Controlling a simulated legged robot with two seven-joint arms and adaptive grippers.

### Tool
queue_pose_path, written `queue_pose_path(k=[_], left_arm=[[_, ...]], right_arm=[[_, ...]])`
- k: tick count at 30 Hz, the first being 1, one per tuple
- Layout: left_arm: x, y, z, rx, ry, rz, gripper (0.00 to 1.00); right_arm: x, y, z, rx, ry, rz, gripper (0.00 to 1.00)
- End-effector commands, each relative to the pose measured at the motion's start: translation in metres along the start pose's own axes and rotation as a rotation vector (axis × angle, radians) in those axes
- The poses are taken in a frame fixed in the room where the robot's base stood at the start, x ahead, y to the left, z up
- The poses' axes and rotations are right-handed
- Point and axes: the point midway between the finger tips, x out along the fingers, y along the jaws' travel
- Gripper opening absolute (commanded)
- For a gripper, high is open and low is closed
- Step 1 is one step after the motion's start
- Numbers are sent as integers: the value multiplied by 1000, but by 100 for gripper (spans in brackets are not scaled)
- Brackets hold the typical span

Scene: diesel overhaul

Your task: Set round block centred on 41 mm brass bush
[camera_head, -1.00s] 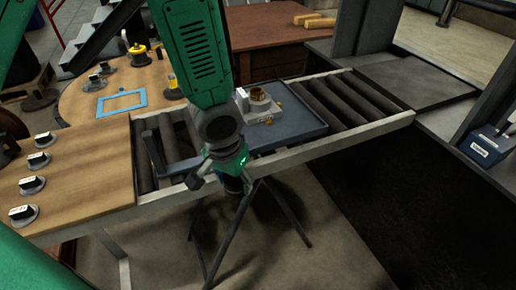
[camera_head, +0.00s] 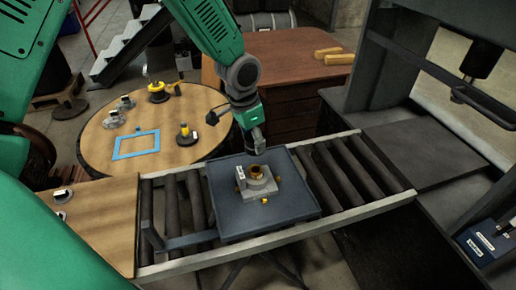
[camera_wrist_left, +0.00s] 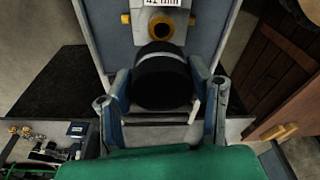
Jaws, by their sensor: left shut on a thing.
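The round block (camera_wrist_left: 162,80), a black cylinder with a paler band at its far edge, sits between the fingers of my left gripper (camera_wrist_left: 165,100) in the left wrist view. The gripper is shut on it. In the head view my left gripper (camera_head: 256,148) hangs just behind the grey fixture (camera_head: 257,184). The brass bush (camera_head: 256,171) stands in that fixture, on the blue-grey tray (camera_head: 232,222). In the wrist view the bush (camera_wrist_left: 161,27) lies beyond the block, below a "41 mm" label, apart from it in the picture. My right gripper is not in view.
The tray rests on a roller conveyor (camera_head: 350,172). A round wooden table (camera_head: 107,165) at left holds a blue frame (camera_head: 136,145) and several small parts. A dark press (camera_head: 385,75) stands at right. A brown desk (camera_head: 290,55) is behind.

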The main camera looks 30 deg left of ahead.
Motion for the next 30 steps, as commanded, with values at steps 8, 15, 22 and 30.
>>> queue_pose_path(k=[8,15,22,30], left_arm=[[-2,-7,-1,21,1,1,14],[25,-8,2,19,1,2,14],[53,-8,7,19,0,1,14],[62,-7,8,19,2,2,14]], right_arm=[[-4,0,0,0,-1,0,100],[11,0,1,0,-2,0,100],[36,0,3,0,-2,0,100],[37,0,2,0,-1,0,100]])
